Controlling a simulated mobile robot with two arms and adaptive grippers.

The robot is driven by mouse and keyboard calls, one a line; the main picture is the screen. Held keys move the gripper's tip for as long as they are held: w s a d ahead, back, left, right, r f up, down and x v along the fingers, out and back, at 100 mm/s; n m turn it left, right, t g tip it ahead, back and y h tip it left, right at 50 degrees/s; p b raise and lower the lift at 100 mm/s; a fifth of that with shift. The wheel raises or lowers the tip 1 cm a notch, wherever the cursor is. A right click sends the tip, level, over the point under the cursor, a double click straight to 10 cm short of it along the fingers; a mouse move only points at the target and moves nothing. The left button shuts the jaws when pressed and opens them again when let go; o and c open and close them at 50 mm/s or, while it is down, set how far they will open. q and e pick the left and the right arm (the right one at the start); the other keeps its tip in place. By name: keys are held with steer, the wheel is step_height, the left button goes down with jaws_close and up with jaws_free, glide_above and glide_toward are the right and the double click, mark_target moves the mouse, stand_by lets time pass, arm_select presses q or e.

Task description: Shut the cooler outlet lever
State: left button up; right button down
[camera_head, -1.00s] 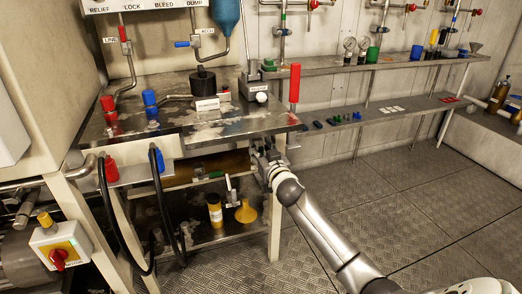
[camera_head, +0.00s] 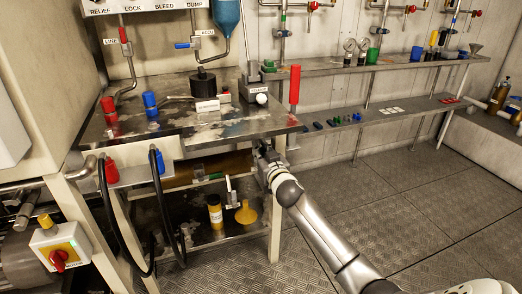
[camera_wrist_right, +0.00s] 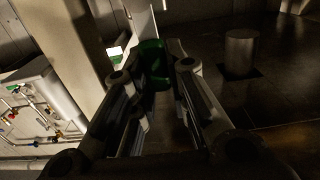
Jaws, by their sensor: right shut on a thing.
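My right gripper (camera_head: 264,152) is at the front right corner of the steel workbench, beside its leg, and is partly hidden there. In the right wrist view, its two fingers (camera_wrist_right: 156,80) are on either side of a green handle (camera_wrist_right: 154,58), shut on it. I take this handle to be the cooler outlet lever, though no label on it is readable. What the handle is fixed to is hidden in the head view. My left gripper is not in view.
The steel workbench (camera_head: 180,125) carries red and blue knobs and a black cylinder (camera_head: 203,80). A yellow bottle (camera_head: 215,212) and yellow funnel (camera_head: 246,212) stand on its lower shelf. The floor (camera_head: 400,200) at right is clear.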

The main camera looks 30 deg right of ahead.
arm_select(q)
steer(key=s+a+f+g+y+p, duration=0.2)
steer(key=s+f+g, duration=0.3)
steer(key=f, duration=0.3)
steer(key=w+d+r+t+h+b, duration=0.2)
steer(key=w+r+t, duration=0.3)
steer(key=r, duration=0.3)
arm_select(e)
steer(key=w+a+f+n, duration=0.1)
steer(key=a+f+n, duration=0.5)
steer(key=n, duration=1.1)
steer(key=shift+w+f+n, duration=0.2)
steer(key=shift+n, duration=0.1)
steer(key=c, duration=1.4)
jaws_free()
steer(key=shift+s, duration=0.1)
steer(key=v, duration=1.1)
steer(key=shift+s, duration=0.4)
